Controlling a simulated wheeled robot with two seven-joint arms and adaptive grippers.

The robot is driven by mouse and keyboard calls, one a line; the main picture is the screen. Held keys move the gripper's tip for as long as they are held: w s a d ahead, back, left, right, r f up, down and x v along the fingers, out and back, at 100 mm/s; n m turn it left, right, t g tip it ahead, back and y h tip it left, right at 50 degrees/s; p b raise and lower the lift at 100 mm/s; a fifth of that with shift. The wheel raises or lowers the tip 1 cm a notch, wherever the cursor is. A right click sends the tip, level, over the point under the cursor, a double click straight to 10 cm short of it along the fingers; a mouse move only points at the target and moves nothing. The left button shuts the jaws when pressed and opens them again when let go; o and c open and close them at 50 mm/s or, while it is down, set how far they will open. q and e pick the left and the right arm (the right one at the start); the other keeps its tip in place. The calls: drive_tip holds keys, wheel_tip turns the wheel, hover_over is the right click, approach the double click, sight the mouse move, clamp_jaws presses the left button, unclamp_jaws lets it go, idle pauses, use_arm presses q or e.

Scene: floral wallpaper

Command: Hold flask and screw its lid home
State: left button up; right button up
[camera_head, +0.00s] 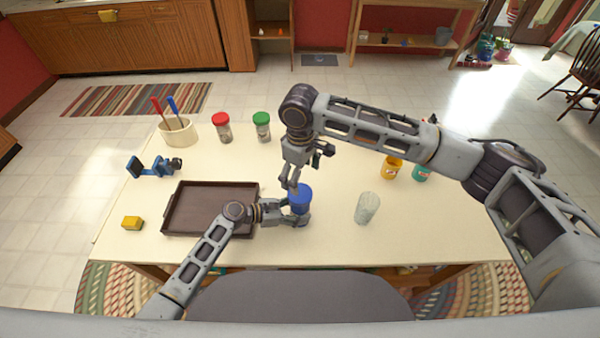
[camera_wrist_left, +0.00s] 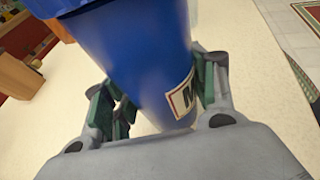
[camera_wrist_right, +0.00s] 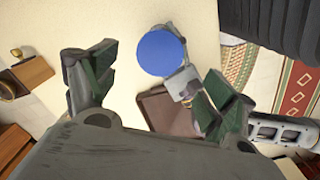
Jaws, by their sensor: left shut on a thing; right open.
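The blue flask (camera_head: 300,206) stands upright near the front middle of the table. My left gripper (camera_head: 297,215) is shut around its body; the left wrist view shows the flask (camera_wrist_left: 140,55) between both fingers, with part of a label. The blue lid (camera_wrist_right: 162,52) sits on top of the flask as a round disc in the right wrist view; how tightly it sits cannot be told. My right gripper (camera_head: 292,186) points down just above the lid, open. In its own view the lid lies between and slightly beyond its spread fingers.
A clear glass (camera_head: 367,208) stands to the right. Red-lidded (camera_head: 223,128) and green-lidded (camera_head: 262,127) jars, a utensil cup (camera_head: 178,133) and a blue tool (camera_head: 153,167) stand farther back.

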sight(300, 193)
drive_tip(key=shift+a+n, duration=0.1)
drive_tip(key=shift+n, duration=0.3)
drive_tip(key=shift+f, duration=0.15)
drive_tip(key=shift+f, duration=4.2)
drive_tip(key=shift+n, duration=0.3)
drive_tip(key=shift+n, duration=2.6)
